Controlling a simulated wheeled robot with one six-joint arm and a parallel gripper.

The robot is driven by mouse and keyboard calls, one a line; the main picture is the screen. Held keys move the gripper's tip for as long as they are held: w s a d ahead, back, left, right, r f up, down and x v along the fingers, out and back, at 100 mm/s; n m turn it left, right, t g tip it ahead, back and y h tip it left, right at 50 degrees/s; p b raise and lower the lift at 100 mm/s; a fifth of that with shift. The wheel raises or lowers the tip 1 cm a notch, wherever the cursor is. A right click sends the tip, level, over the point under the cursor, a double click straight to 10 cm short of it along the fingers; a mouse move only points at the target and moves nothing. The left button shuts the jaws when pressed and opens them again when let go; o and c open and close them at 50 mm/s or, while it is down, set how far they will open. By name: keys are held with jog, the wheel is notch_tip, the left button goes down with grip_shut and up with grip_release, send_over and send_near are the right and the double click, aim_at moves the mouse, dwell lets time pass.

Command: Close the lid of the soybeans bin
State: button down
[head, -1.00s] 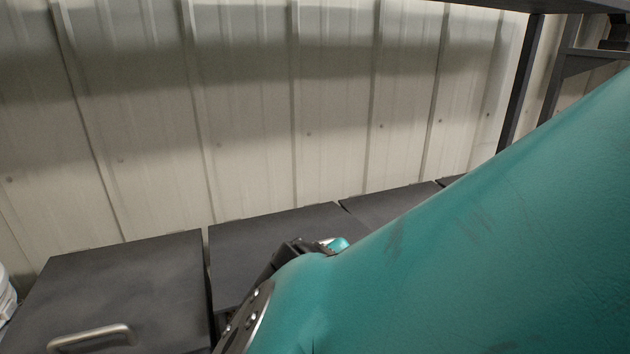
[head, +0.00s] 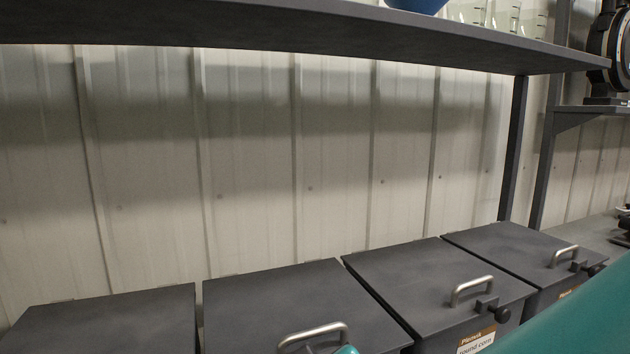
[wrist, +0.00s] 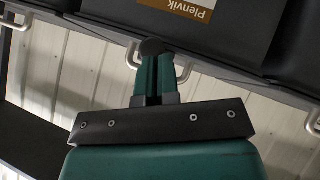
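A row of dark grey bins stands along the wall, and every lid I can see lies down flat. No readable label says soybeans, so I cannot tell which bin it is. The second lid from the left (head: 285,300) has a metal handle (head: 312,335); its front is out of frame. In the wrist view my gripper (wrist: 155,62) has its two teal fingers close together, with a dark round knob (wrist: 152,46) at their tips. Whether they grip the knob is unclear. A bin label reading Plenvik (wrist: 190,8) is just beyond.
The third bin's label (head: 477,342) appears to read ground corn. A shelf (head: 300,30) hangs above the bins. The space between shelf and lids is clear.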

jog(key=shift+d+f, duration=0.1)
jog(key=shift+f, duration=0.05)
notch_tip(320, 180, up, 20)
jog(key=p, duration=1.7)
jog(key=d+f+g, duration=0.4)
jog(key=d+g, duration=0.1)
jog(key=d, duration=0.4)
jog(key=s+d+r+g+y+b, duration=0.1)
jog(key=s+d+g+y, duration=0.3)
jog(key=s, duration=0.4)
jog(key=shift+d+r+g+y, duration=0.4)
jog(key=shift+d+r+g, duration=0.1)
jog(key=shift+d+r, duration=0.15)
jog(key=shift+a+n, duration=0.15)
jog(key=shift+n, duration=0.15)
